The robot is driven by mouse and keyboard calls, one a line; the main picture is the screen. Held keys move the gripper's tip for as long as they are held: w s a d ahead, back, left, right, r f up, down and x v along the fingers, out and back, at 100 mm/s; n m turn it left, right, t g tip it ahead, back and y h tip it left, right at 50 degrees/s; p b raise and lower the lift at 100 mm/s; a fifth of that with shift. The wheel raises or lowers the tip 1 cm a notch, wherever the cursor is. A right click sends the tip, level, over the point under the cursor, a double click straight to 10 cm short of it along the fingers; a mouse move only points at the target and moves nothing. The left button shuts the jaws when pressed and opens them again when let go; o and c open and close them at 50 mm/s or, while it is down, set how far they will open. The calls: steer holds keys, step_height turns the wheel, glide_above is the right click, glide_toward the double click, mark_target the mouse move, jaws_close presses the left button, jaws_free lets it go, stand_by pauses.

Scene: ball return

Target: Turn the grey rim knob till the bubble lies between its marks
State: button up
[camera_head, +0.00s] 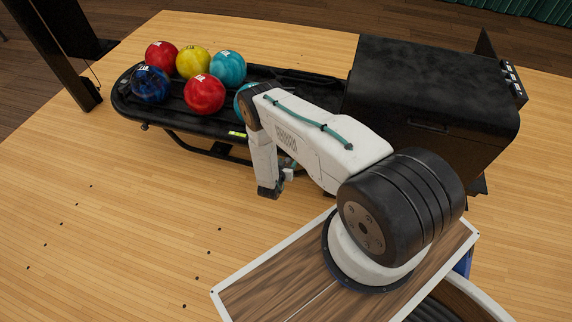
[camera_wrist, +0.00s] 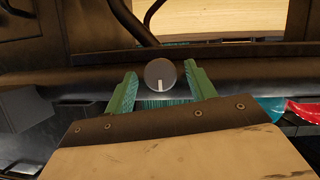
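The grey rim knob (camera_wrist: 157,72) is a round disc with a white line pointing down in the wrist view. My gripper (camera_wrist: 160,80) is open, with one green finger on the left and one on the right of the knob. A gap shows on each side, so the fingers look apart from it. In the head view my arm hides the knob. A small yellow-green level (camera_head: 237,133) sits on the front rim of the black ball return (camera_head: 180,128). Its bubble and marks are too small to make out.
Several bowling balls, such as a red one (camera_head: 204,94) and a yellow one (camera_head: 193,62), lie on the ball return. Its black housing (camera_head: 430,85) stands to the right, behind my arm. The wooden floor (camera_head: 120,210) at the front left is clear.

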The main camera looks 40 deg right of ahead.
steer(key=c, duration=0.9)
steer(key=shift+o, duration=0.2)
steer(key=m, duration=0.1)
steer(key=m+t+y, duration=0.1)
steer(key=m, duration=0.1)
steer(key=shift+s+d+t, duration=0.15)
steer(key=shift+s+t, duration=0.1)
steer(key=shift+t, duration=0.05)
steer(key=m+t+y, duration=0.1)
steer(key=m+t, duration=0.1)
steer(key=m, duration=0.1)
steer(key=shift+s+d+f, duration=0.1)
steer(key=shift+f, duration=0.05)
steer(key=m+t, duration=0.1)
steer(key=m, duration=0.1)
steer(key=m+t, duration=0.1)
steer(key=m, duration=0.2)
steer(key=shift+s+d+f+t+y, duration=0.1)
steer(key=shift+s+f+t+y, duration=0.1)
steer(key=shift+t+y, duration=0.2)
steer(key=m+t, duration=0.1)
steer(key=m, duration=0.2)
steer(key=m+t+h, duration=0.1)
steer(key=m, duration=0.1)
steer(key=shift+f+m, duration=0.2)
steer(key=shift+m, duration=0.2)
